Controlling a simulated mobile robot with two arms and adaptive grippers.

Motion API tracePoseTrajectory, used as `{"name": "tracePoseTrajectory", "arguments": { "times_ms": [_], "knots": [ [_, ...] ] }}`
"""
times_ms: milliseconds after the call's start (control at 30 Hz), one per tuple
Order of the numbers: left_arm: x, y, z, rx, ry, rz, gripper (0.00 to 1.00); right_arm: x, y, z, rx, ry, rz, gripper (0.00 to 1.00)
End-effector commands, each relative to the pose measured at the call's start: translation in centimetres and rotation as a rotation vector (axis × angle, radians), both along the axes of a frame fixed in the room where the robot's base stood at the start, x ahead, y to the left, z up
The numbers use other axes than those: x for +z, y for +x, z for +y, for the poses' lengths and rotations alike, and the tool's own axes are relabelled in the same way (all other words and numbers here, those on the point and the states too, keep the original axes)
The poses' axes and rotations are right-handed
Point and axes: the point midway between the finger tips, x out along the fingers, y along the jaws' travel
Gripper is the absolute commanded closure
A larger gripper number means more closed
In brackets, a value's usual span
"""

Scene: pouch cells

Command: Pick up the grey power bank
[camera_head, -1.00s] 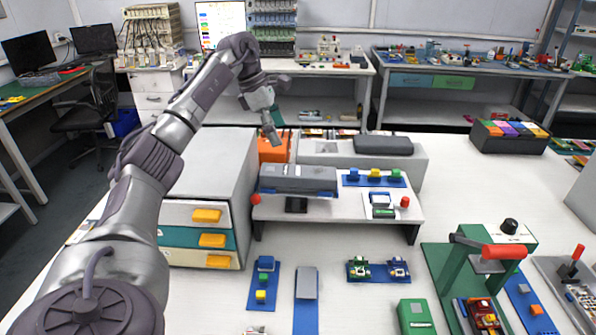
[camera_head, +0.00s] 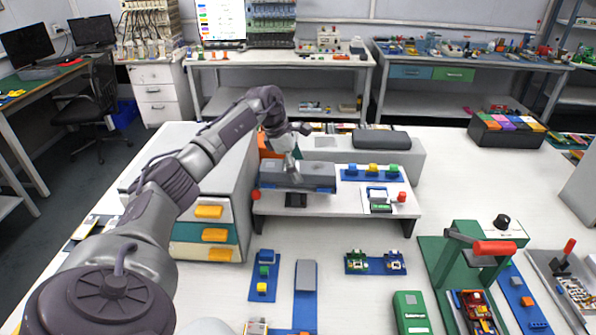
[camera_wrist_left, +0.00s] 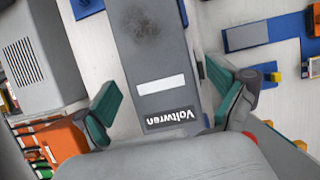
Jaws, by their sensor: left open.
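A grey slab-shaped block, which I take for the power bank (camera_head: 315,178), lies on the white raised shelf (camera_head: 345,208). In the left wrist view the grey power bank (camera_wrist_left: 155,62) has a dark smudge, a pale strip and a "Voltwren" label. My left gripper (camera_head: 292,168) is above it in the head view. In the wrist view my left gripper (camera_wrist_left: 170,103) is open, its green fingertips on either side of the power bank, with a gap on each side. Whether they reach below its top face I cannot tell. My right gripper is not in view.
A drawer cabinet (camera_head: 186,232) with yellow handles stands left of the shelf. An orange block (camera_head: 266,147) and a grey box with a dark case (camera_head: 382,139) are behind. A blue board with small blocks (camera_head: 371,174) lies right of the power bank.

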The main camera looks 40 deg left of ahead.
Motion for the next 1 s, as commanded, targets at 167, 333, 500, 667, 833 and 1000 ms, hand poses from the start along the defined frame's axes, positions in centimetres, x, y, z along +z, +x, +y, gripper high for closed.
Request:
{"name": "tracePoseTrajectory", "arguments": {
  "times_ms": [167, 333, 500, 667, 833, 1000],
  "knots": [
    [-0.07, 0.05, -0.01, 0.000, 0.000, -0.001, 0.04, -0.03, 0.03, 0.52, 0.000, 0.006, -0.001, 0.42],
    [-0.04, 0.03, -0.01, 0.000, 0.000, -0.001, 0.28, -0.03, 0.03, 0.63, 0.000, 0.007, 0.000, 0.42],
    [-0.03, 0.03, -0.01, 0.000, 0.000, -0.001, 0.56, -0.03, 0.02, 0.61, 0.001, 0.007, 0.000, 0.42],
    [-0.02, 0.04, 0.00, 0.000, 0.000, -0.001, 0.82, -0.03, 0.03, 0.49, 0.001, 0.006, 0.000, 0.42],
    [0.10, 0.08, 0.01, 0.001, 0.000, -0.004, 0.86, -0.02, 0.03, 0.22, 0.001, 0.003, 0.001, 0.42],
    [0.39, 0.11, 0.03, 0.001, 0.000, -0.006, 0.86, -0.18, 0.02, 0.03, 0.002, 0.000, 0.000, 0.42]
  ]
}}
